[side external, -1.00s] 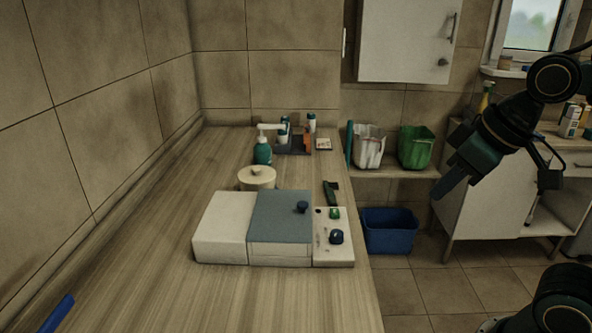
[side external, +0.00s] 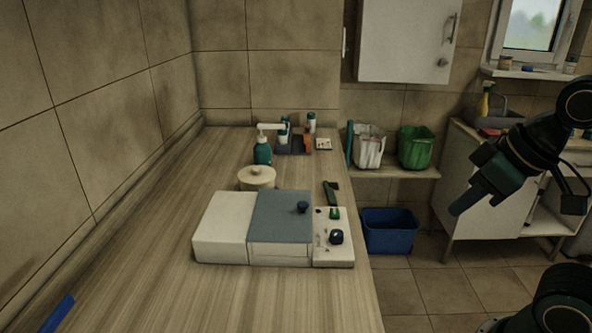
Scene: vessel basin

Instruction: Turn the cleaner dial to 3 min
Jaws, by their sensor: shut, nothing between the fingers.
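The cleaner (side external: 222,230) is a low white box on the wooden counter, with a grey-blue lid (side external: 280,217) that has a dark knob. Its white control panel (side external: 341,257) is on the right side. A dark blue dial (side external: 336,237) sits near the front of the panel, with a green switch (side external: 335,213) behind it. The dial's markings are too small to read. My gripper (side external: 458,208) is at the right, shut and empty, pointing down and left. It is well apart from the dial, out beyond the counter's right edge.
A round cream pot (side external: 257,178) stands behind the cleaner, and a dark green brush-like tool (side external: 330,192) lies behind the panel. A teal pump bottle (side external: 262,150) stands farther back. A blue bin (side external: 390,231) is on the floor. The counter front is mostly clear.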

